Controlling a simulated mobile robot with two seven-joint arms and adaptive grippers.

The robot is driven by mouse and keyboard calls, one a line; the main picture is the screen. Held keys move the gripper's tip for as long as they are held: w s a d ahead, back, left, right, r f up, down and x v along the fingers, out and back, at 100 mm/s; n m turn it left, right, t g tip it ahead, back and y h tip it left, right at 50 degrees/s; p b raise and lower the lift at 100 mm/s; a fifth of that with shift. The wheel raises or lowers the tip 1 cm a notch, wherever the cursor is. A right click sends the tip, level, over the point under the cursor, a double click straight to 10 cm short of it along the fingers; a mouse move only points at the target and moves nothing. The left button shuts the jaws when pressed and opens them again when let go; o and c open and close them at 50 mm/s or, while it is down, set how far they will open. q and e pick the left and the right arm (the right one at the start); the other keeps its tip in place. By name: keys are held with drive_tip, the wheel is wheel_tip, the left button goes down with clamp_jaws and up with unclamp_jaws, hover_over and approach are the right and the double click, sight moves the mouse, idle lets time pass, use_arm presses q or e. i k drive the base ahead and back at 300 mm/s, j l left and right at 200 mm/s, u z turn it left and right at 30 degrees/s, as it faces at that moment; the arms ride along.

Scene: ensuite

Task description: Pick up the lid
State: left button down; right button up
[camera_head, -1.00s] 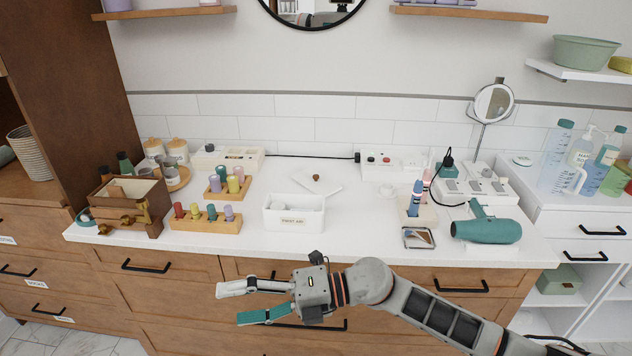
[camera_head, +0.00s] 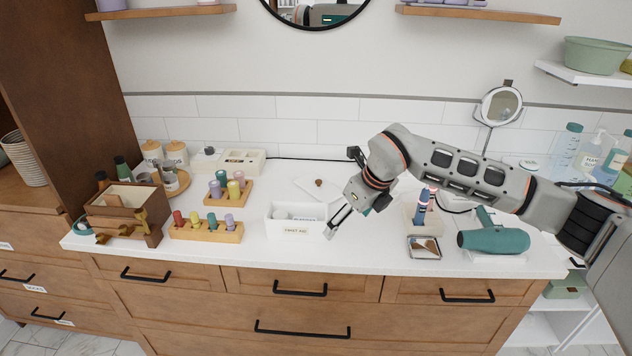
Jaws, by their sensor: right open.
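The white open-topped box (camera_head: 296,231) is labelled FIRST AID and has pale contents. My right gripper (camera_head: 346,217) is above the counter at the box's right end, pointing down and left. It is open and empty, apart from the lid, which is farther back and to the left. The gripper and wrist may hide the lid's right end. My left gripper is out of view.
A wooden holder with coloured pegs (camera_head: 207,233) stands left of the box. A wooden organiser (camera_head: 118,207) is at far left. On the right are a teal hair dryer (camera_head: 493,241) and a small tray (camera_head: 424,254). A mirror (camera_head: 501,105) stands behind.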

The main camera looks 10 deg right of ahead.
sight(325, 191)
drive_tip(key=i, duration=0.85)
